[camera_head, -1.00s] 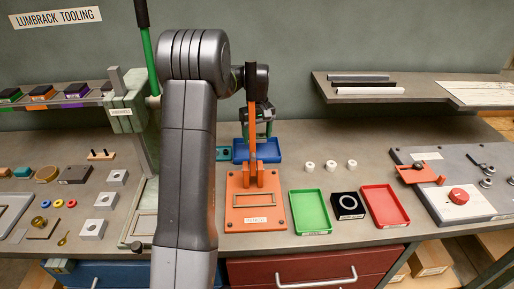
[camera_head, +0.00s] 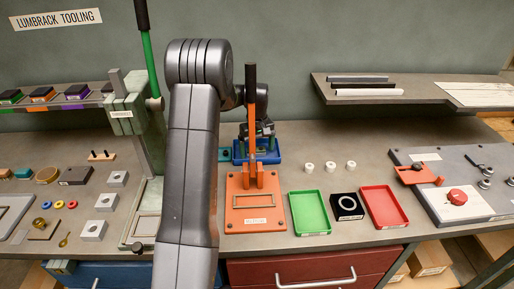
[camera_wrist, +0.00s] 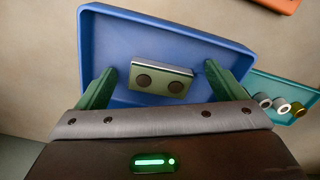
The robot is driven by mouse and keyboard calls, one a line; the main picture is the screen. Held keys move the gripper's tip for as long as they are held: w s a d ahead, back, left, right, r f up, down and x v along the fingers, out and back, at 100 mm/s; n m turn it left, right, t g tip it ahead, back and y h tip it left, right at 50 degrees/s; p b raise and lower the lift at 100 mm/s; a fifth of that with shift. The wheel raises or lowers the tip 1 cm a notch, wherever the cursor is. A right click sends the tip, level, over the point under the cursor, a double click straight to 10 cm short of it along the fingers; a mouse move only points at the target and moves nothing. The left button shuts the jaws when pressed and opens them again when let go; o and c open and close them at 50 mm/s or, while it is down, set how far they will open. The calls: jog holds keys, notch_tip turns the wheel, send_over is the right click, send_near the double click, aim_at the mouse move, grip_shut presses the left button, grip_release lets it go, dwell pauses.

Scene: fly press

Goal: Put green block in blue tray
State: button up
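The blue tray (camera_head: 272,157) stands behind the orange press in the head view and fills much of the wrist view (camera_wrist: 200,35). In the head view my gripper (camera_head: 257,132) is low over the tray, partly behind the orange lever. Whether the block rests on the tray floor is not certain.
The orange press (camera_head: 256,205) with its upright lever (camera_head: 250,100) stands before the tray. A green tray (camera_head: 309,212), a black block with a white ring (camera_head: 348,206) and a red tray (camera_head: 384,206) lie to its right.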

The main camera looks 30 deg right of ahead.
jog(key=shift+r, duration=0.1)
notch_tip(320, 180, up, 12)
jog(key=b, duration=0.1)
dwell(0.5)
send_over(257, 151)
jog(key=shift+f+p, duration=0.3)
jog(key=shift+f, duration=3.9)
